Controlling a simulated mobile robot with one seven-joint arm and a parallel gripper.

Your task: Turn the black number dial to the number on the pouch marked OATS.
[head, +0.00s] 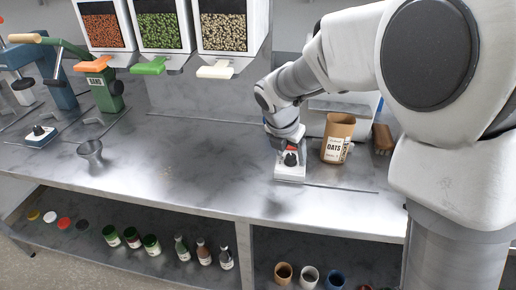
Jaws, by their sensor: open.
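The black number dial (291,159) sits on a small white base on the metal counter, right of the middle in the head view. My gripper (289,147) is right above the dial, pointing down. It is open, with its fingers close around or just over the dial; I cannot tell whether they touch it. The numbers on the dial are too small to read. The brown pouch marked OATS (336,148) stands upright just right of the dial, with a white label facing the camera. The number on its label is not legible.
A brown brush-like block (382,139) lies right of the pouch. Dispensers with orange, green and white levers (216,70) hang at the back.

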